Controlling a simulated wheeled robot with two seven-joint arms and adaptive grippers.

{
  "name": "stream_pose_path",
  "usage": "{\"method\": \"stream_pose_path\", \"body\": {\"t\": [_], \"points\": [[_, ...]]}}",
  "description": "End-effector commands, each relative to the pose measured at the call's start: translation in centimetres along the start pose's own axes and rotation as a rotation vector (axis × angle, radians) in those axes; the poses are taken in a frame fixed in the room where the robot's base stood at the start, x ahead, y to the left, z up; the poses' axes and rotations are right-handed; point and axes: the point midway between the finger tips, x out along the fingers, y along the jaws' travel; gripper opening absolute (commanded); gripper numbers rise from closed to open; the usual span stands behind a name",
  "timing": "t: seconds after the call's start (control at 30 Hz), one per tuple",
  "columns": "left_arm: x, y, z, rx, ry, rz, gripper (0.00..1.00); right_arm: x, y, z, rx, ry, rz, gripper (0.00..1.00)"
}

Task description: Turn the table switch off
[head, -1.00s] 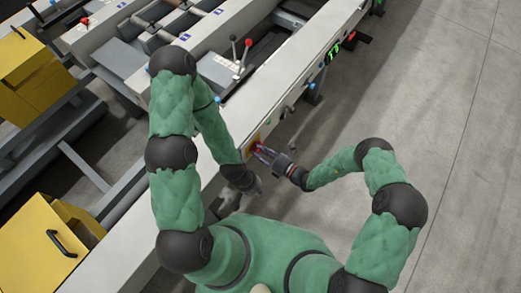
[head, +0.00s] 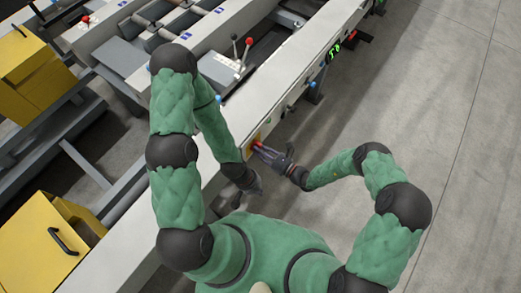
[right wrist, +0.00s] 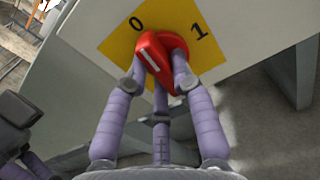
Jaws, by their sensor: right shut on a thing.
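The table switch is a red knob (right wrist: 158,62) with a white mark, on a yellow plate (right wrist: 112,45) labelled 0 at upper left and 1 at upper right. The upper end of the knob leans toward the 0 side; its exact setting is hard to tell. In the head view the yellow plate (head: 254,139) is on the table's side face. My right gripper (right wrist: 160,80) is shut on the red knob, fingers around it; it also shows in the head view (head: 261,150). My left gripper (head: 252,186) hangs beside the table, below the right one; its fingers are unclear.
Yellow cabinets (head: 38,240) stand at left. The floor at right is clear.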

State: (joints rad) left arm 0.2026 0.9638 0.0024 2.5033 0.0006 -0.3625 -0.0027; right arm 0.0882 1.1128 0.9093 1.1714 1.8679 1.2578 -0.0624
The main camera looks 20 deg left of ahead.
Motion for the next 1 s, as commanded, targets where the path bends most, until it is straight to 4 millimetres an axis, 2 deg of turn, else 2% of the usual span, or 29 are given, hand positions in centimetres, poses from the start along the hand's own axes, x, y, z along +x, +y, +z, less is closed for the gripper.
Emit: {"method": "stream_pose_path", "body": {"t": [0.3,0.83,0.87,0.9,0.93,1.0], "points": [[0.01,0.00,0.01,0.000,0.000,0.000,0.00,-0.04,0.03,-0.21,-0.109,0.004,-0.001,0.00],[0.01,0.00,0.00,0.000,0.000,0.000,0.00,-0.04,0.05,-0.25,-0.128,0.004,0.000,0.00],[0.01,0.00,0.00,0.000,0.000,0.000,0.00,-0.04,0.05,-0.25,-0.128,0.004,0.000,0.33],[0.01,0.00,0.00,0.000,0.000,0.000,0.00,-0.04,0.04,-0.24,-0.128,0.004,0.000,0.45],[0.01,0.00,0.00,0.000,0.000,0.000,0.00,-0.04,0.04,-0.23,-0.128,0.004,0.000,0.49],[0.01,0.00,0.00,0.000,0.000,0.000,0.00,-0.03,0.03,-0.20,-0.129,0.003,0.000,0.49]]}}
